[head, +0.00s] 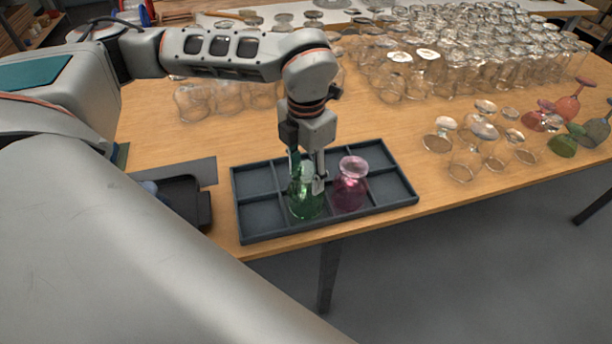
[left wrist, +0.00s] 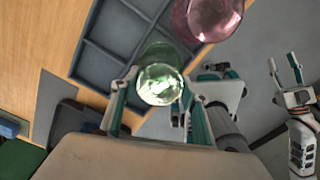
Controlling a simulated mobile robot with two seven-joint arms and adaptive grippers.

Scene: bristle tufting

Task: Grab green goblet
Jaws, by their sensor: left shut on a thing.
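A clear green goblet (head: 306,203) stands in a front compartment of the dark grey tray (head: 262,221), left of a pink glass (head: 351,186). My left gripper (head: 307,182) points down from above and is shut on the green goblet's upper part. In the left wrist view the green goblet (left wrist: 160,85) sits between the two fingers (left wrist: 158,108), its round top facing the camera. My right gripper (left wrist: 286,72) shows at the right of the left wrist view, its fingers apart and empty, away from the tray.
Many clear glasses (head: 480,50) crowd the back of the table. At the right stand several clear glasses (head: 483,140), a red goblet (head: 569,108) and another green glass (head: 563,146). The tray's other compartments look empty. The table's front edge is close.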

